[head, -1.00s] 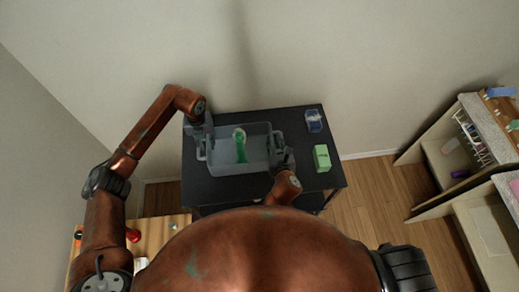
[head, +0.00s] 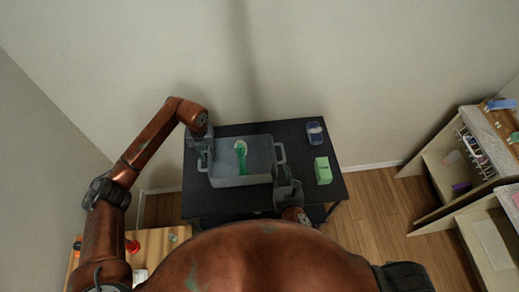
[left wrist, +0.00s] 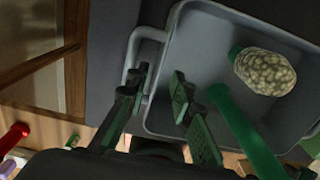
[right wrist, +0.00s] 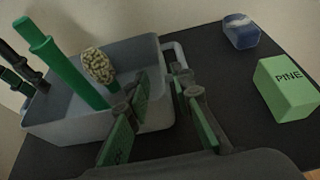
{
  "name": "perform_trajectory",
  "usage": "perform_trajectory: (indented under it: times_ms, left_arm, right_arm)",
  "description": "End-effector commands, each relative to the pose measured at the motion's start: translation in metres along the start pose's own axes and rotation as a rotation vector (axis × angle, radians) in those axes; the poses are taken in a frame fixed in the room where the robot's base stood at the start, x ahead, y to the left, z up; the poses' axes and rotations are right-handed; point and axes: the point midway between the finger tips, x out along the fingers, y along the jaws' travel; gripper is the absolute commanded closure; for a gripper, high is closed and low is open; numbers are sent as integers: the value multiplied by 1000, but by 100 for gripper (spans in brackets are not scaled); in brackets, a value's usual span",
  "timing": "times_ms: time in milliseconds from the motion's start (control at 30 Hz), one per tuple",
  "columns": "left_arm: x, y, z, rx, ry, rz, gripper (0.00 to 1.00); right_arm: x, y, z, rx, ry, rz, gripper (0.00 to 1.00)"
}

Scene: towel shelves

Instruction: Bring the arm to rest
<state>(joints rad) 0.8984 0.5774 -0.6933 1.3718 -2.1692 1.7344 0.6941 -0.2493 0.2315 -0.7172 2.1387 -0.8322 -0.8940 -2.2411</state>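A grey tub (head: 243,181) with side handles sits on the black table (head: 300,190). A green brush (head: 241,158) with a pale round head stands inside it, also seen in the left wrist view (left wrist: 265,72) and right wrist view (right wrist: 98,66). My left gripper (head: 203,152) is at the tub's left handle; in the left wrist view its fingers (left wrist: 158,88) are apart, with the handle (left wrist: 137,70) close by them. My right gripper (head: 288,188) is at the tub's near right side, below the right handle (head: 280,152). Its fingers (right wrist: 163,85) are apart and empty in the right wrist view.
A green box marked PINE (head: 322,171) and a blue sponge-like block (head: 314,133) lie on the table's right side. A wooden table (head: 160,245) is at lower left. Shelves (head: 455,170) stand at right, with bare floor between. A wall is behind the table.

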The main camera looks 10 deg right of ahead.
Motion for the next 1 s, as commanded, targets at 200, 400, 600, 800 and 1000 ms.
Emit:
perform_trajectory:
  times_ms: [200, 400, 600, 800, 1000]
  left_arm:
    - [0, 0, 0, 0, 0, 0, 78]
    - [0, 0, 0, 0, 0, 0, 78]
    - [0, 0, 0, 0, 0, 0, 78]
    - [4, 0, -1, -1, 2, 0, 78]
    - [27, 0, 0, -1, 2, -1, 78]
  right_arm:
    - [17, 0, 0, -1, -1, -2, 78]
    - [52, 0, 1, 0, -1, -1, 78]
    - [90, 0, 1, 1, 0, -1, 78]
    - [122, 0, 0, 2, 0, -1, 78]
    - [120, 0, 0, 1, 0, 0, 78]
